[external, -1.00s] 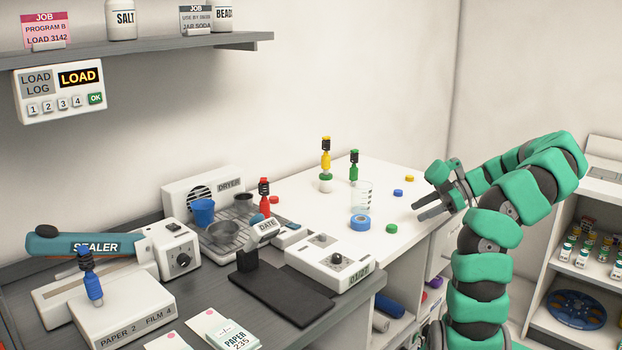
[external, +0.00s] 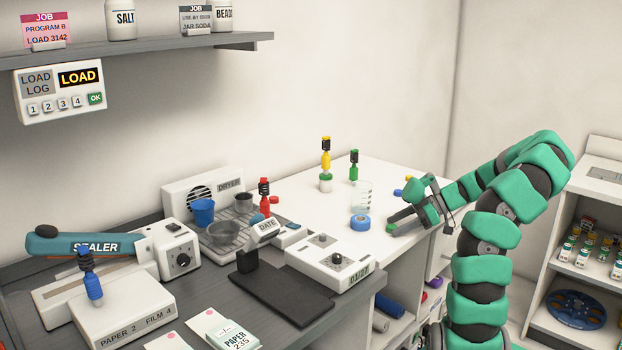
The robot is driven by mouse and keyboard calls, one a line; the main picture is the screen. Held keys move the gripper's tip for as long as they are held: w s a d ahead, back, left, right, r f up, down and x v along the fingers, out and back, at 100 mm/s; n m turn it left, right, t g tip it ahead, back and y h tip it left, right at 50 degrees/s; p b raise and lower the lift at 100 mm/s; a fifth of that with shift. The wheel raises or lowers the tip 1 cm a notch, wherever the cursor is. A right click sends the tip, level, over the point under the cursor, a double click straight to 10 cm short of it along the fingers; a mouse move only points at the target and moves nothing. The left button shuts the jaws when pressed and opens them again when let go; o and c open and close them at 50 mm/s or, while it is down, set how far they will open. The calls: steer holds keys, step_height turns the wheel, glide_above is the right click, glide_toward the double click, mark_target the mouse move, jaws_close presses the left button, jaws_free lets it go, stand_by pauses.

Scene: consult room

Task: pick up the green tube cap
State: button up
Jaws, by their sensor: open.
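The green tube cap (external: 391,228) lies on the white counter, right of the blue tape roll (external: 360,223). My gripper (external: 396,222) is low over the counter at the cap, its fingers pointing left. The fingers are open. The cap shows at the fingertips; I cannot tell whether it sits between them or just beside them. The fingers hide part of the counter around the cap.
A clear beaker (external: 362,196) stands behind the tape roll. A green-handled tool (external: 354,168) and a yellow one (external: 326,160) stand farther back. A yellow cap (external: 407,178) and a blue cap (external: 398,192) lie behind my gripper.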

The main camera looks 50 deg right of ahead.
steer(key=c, duration=1.1)
steer(key=shift+o, duration=0.2)
